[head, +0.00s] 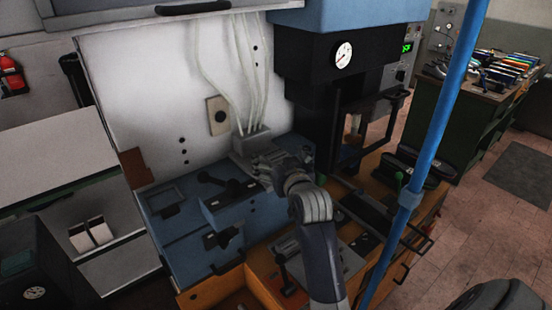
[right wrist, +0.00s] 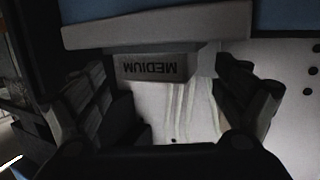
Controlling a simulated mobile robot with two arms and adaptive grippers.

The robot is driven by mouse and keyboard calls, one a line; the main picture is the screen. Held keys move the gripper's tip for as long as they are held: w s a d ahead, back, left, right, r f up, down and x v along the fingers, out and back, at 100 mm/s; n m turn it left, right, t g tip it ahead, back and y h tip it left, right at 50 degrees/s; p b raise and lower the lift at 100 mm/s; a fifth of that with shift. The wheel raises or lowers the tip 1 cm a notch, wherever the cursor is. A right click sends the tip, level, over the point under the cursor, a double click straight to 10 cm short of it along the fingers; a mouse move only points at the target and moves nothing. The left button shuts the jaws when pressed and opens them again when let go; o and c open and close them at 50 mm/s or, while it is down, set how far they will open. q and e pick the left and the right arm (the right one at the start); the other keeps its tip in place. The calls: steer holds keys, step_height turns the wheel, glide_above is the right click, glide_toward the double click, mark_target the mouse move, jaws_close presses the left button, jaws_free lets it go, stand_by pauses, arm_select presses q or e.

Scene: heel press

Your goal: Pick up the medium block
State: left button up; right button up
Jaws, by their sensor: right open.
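The medium block (right wrist: 155,68) shows in the right wrist view as a grey block with "MEDIUM" printed upside down on its face. It lies between and beyond my two fingers there, with a gap on each side, next to a wide pale ledge (right wrist: 150,28). My right gripper (head: 278,160) is open over the blue-topped bench in the head view, in front of the white panel. In the right wrist view its fingers (right wrist: 165,90) are spread left and right. In the head view I cannot pick out the block clearly; my gripper may cover it. My left gripper is not in view.
A black and blue press (head: 325,75) with a dial stands just right of my gripper. A blue pole (head: 432,130) rises in front at the right. Pale tubes (head: 242,80) run down the white panel. Black levers (head: 228,187) stick up from the blue bench top (head: 190,245).

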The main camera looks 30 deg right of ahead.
steer(key=c, duration=1.5)
steer(key=shift+r, duration=0.1)
steer(key=shift+r, duration=0.1)
